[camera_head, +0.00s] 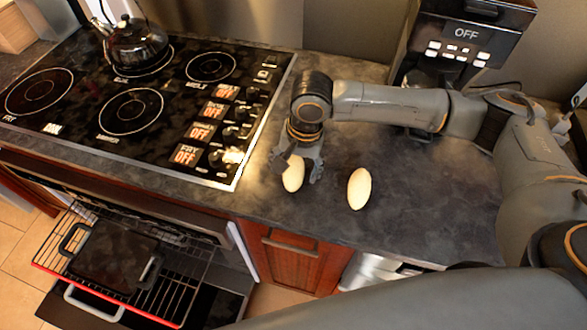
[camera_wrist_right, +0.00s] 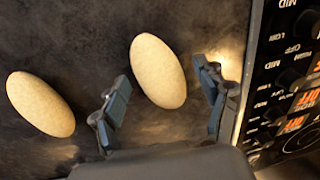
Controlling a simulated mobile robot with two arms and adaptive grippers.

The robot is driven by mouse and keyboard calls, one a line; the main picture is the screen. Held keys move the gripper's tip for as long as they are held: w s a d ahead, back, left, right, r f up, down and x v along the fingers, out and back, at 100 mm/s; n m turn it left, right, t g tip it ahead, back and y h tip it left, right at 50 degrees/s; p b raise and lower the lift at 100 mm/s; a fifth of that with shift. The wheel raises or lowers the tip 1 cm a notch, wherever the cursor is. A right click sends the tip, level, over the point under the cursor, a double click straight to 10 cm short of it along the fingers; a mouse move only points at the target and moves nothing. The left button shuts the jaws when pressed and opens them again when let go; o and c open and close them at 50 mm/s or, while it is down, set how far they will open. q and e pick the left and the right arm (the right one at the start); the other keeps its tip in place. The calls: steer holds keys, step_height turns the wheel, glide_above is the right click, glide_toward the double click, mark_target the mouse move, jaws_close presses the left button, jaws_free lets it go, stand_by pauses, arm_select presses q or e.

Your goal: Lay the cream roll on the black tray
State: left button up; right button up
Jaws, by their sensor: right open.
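Two cream, egg-shaped rolls lie on the dark countertop. One roll (camera_head: 293,179) is at my right gripper (camera_head: 299,168); the other roll (camera_head: 359,188) lies apart to its right. My right gripper is open, its fingers on either side of the first roll. In the right wrist view, that roll (camera_wrist_right: 157,68) shows between and beyond the two fingers (camera_wrist_right: 162,80), with a gap visible on each side. The other roll (camera_wrist_right: 40,104) is at the left there. The black tray (camera_head: 112,262) sits on the pulled-out oven rack at lower left. My left gripper is not in view.
A black cooktop (camera_head: 150,100) with knobs lies left of the rolls, a kettle (camera_head: 135,45) on it. A coffee machine (camera_head: 460,45) stands at the back right. The wire rack (camera_head: 190,270) extends below the counter edge. The counter (camera_head: 430,180) right of the rolls is clear.

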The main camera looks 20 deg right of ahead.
steer(key=c, duration=1.3)
steer(key=shift+c, duration=0.2)
steer(key=shift+r, duration=0.15)
